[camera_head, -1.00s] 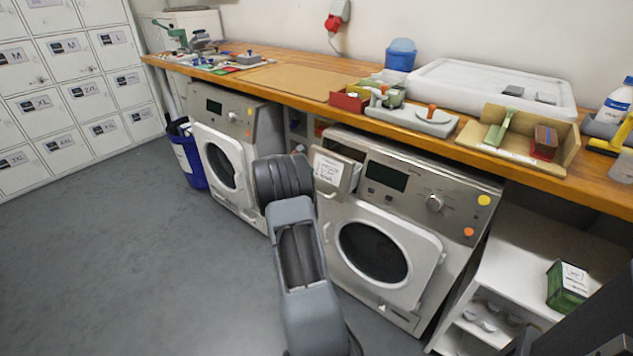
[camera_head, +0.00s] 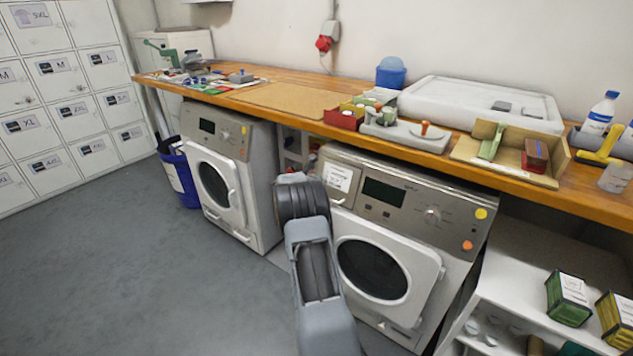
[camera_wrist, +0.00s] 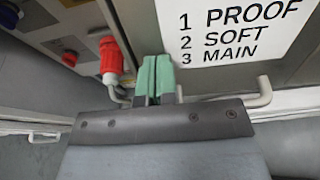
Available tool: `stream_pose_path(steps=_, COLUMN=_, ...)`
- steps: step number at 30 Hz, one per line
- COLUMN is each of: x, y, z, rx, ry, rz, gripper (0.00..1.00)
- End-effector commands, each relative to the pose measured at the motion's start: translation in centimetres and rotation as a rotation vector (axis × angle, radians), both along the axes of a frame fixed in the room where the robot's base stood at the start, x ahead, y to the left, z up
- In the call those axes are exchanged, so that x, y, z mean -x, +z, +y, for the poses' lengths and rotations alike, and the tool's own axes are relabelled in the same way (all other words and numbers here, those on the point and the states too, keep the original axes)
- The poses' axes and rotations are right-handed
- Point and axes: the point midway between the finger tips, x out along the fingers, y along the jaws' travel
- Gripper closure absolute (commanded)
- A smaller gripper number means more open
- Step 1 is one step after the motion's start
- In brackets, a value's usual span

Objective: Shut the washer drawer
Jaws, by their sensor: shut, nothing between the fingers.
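The washer drawer (camera_head: 341,178), with a white label, is at the upper left of the right-hand washer (camera_head: 400,215). Its front looks about flush with the washer's panel in the head view. The wrist view shows the drawer front (camera_wrist: 294,66) close up, with a label reading "1 PROOF 2 SOFT 3 MAIN" and a pale handle (camera_wrist: 262,95). My gripper (camera_wrist: 154,72) is shut and empty, its green fingertips at the drawer front, left of the label. I cannot tell whether they touch it. My arm hides the gripper in the head view.
A second washer (camera_head: 225,180) stands to the left, with shelves in the gap between. A wooden worktop (camera_head: 300,98) runs above both. A white shelf unit (camera_head: 535,262) stands at the right. Clear grey floor (camera_head: 120,270) lies at the left front.

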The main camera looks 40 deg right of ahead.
Motion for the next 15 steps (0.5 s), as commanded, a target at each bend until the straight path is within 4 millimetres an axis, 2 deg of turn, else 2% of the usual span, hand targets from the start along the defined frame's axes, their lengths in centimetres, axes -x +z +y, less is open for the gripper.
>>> stream_pose_path(steps=1, x=0.2, y=0.6, z=-0.6, rx=0.011, ry=-0.003, rz=-0.005, gripper=1.00)
stream_pose_path(steps=4, x=0.2, y=0.7, z=-0.6, rx=0.012, ry=-0.004, rz=-0.005, gripper=1.00)
stream_pose_path(steps=8, x=0.3, y=1.0, z=0.2, rx=0.013, ry=-0.005, rz=-0.006, gripper=1.00)
stream_pose_path(steps=15, x=0.5, y=2.2, z=5.1, rx=0.007, ry=0.006, rz=-0.004, gripper=1.00)
